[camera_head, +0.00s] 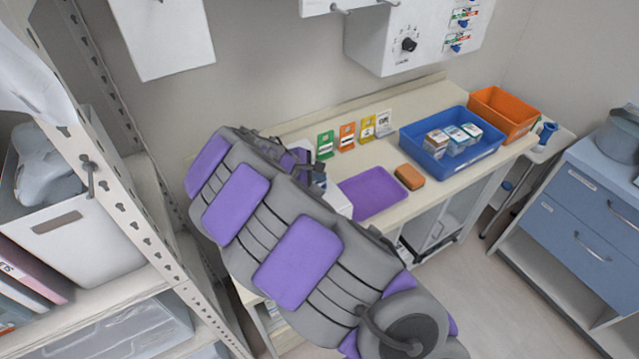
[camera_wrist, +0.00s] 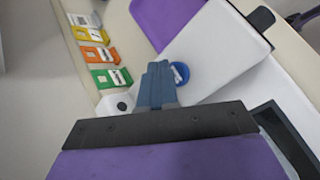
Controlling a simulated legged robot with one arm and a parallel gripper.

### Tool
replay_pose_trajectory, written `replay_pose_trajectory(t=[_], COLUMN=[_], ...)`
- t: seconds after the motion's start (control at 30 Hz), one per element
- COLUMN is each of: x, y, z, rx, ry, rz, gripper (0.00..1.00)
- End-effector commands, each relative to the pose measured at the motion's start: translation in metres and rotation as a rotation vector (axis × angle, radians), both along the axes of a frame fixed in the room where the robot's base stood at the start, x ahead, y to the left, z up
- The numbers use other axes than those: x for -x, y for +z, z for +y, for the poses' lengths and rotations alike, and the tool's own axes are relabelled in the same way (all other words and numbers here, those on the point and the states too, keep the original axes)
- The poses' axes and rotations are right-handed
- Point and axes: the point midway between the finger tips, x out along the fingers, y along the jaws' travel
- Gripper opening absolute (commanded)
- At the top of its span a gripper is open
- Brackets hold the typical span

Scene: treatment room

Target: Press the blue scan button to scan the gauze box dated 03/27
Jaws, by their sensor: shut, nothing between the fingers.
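The blue scan button (camera_wrist: 184,74) shows in the wrist view as a round blue disc with a white mark, on a white device (camera_wrist: 222,60). My gripper (camera_wrist: 157,72) is shut and empty. Its fingertips are just left of the button and overlap its edge in the picture; I cannot tell whether they touch it. In the head view my arm hides the button and most of the white device (camera_head: 338,200). Several small boxes (camera_head: 453,141) stand in a blue bin (camera_head: 482,158); their dates are too small to read.
A purple tray (camera_head: 372,193) lies empty on the counter, with an orange-brown block (camera_head: 410,176) beside it. Several coloured cards (camera_head: 347,136) stand along the back. An orange bin (camera_head: 507,110) is at the right. A metal shelf (camera_head: 120,185) stands close on the left.

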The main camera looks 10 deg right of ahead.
Motion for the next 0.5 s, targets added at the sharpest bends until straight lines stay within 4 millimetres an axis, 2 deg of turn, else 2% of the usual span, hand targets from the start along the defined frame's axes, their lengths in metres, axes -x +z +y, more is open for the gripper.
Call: replay_pose_trajectory(t=[0.17,0.5], x=[0.0,0.0], y=[0.004,0.035], z=[0.0,0.0], rx=[0.0,0.0], ry=[0.0,0.001], rz=[0.0,-0.001], gripper=[0.0,0.0])
